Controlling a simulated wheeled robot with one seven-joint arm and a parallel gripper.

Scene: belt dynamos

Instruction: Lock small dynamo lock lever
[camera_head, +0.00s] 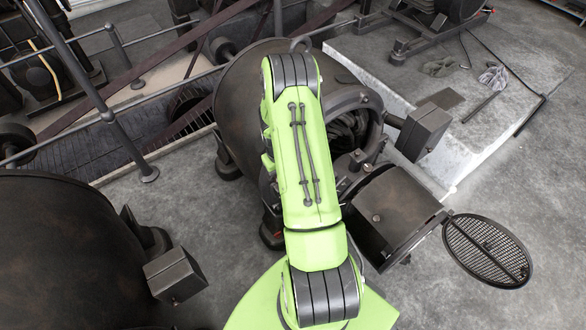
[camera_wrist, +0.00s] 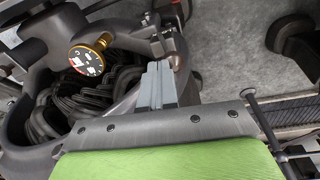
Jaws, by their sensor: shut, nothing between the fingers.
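The dynamo (camera_head: 240,90) is a dark, worn drum with an open round end frame (camera_head: 372,105) and coils inside. In the wrist view its frame (camera_wrist: 20,115) curves around the black coiled windings (camera_wrist: 55,110). A round dial with a brass rim (camera_wrist: 88,58) sits at the frame's upper part. A small dark metal fitting (camera_wrist: 160,38) stands just beyond my fingertips; I cannot tell whether it is the lock lever. My gripper (camera_wrist: 158,68) is shut and empty, its grey fingers together beside the frame. My green arm hides the gripper and part of the dynamo in the head view.
A dark box (camera_head: 423,131) juts from the dynamo's right side. A round mesh cover (camera_head: 488,250) hangs open at the lower right. A larger dark drum (camera_head: 70,250) stands at the left. Railings (camera_head: 105,115) run behind it. Concrete floor is clear at the lower right.

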